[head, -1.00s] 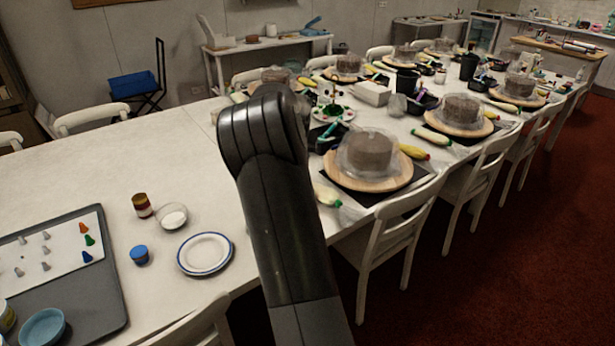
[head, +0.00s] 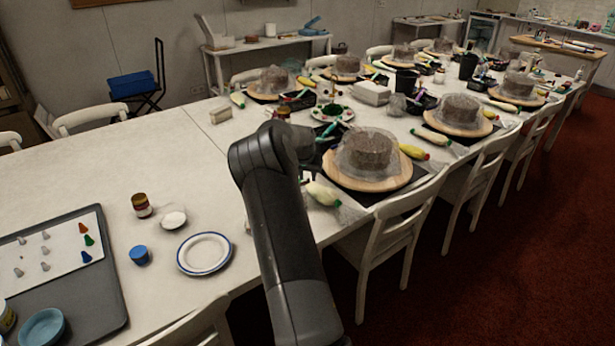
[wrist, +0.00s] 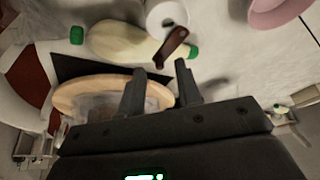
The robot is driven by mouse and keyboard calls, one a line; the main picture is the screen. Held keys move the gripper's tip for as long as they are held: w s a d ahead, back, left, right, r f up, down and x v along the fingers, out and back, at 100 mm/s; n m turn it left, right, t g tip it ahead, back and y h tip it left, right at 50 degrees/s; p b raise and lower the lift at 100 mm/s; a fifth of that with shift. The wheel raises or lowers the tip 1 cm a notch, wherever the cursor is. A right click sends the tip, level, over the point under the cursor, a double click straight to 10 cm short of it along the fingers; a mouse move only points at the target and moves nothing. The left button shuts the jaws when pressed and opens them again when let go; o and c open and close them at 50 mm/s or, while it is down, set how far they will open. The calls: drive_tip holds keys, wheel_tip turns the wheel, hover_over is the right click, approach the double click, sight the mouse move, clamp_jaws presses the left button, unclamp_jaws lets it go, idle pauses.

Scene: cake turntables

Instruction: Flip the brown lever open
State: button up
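The brown lever (wrist: 173,46) shows in the wrist view as a short, dark brown bar lying slantwise, with its upper end by a round white part (wrist: 166,17). My gripper (wrist: 160,67) is open, its two dark fingers apart with nothing held between them. The lever's lower end lies just ahead of the gap between the fingertips; whether they touch cannot be told. In the head view my arm hides the gripper, and I cannot make out the lever there.
A pale bag with green ends (wrist: 122,41) lies beside the lever, and a round wooden board (wrist: 75,97) is close to the fingers. A pink object (wrist: 277,10) is at upper right.

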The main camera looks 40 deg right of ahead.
drive_tip(key=shift+w+d+f, duration=0.1)
drive_tip(key=shift+f, duration=0.3)
drive_tip(key=shift+c, duration=0.2)
clamp_jaws()
